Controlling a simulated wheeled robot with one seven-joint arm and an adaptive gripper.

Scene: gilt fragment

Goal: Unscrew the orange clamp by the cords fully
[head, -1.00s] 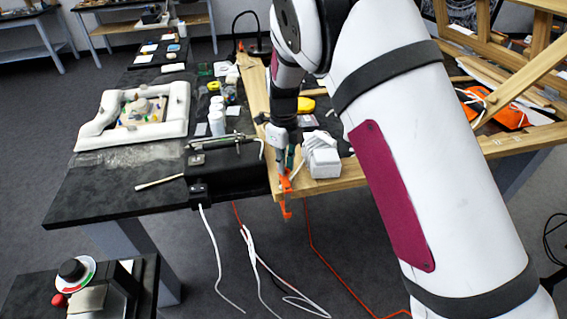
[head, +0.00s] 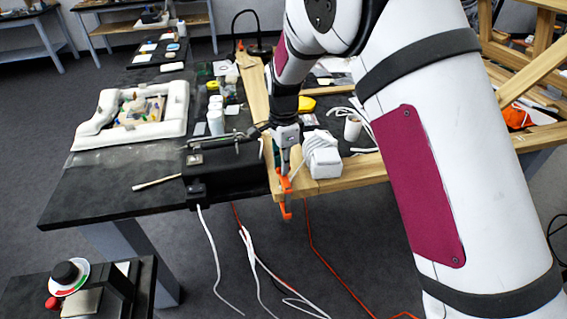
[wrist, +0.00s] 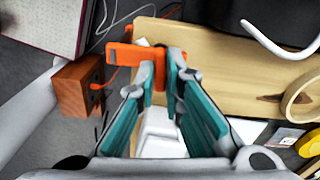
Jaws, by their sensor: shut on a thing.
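The orange clamp (head: 286,207) is on the front edge of the wooden board, beside the cords. In the wrist view the orange clamp (wrist: 125,53) shows its bar pointing left, with an upright part between my fingers. My gripper (wrist: 161,75) has its teal-lined fingers closed on that part. In the head view my gripper (head: 284,170) reaches down to the clamp from above. The fingers hide part of the clamp and its screw thread cannot be made out. White cords (head: 247,250) and an orange cord (head: 309,235) hang below the table edge.
A black box (head: 215,180) with a metal bar lies to the left. A wooden block (wrist: 78,87) is left of the clamp in the wrist view.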

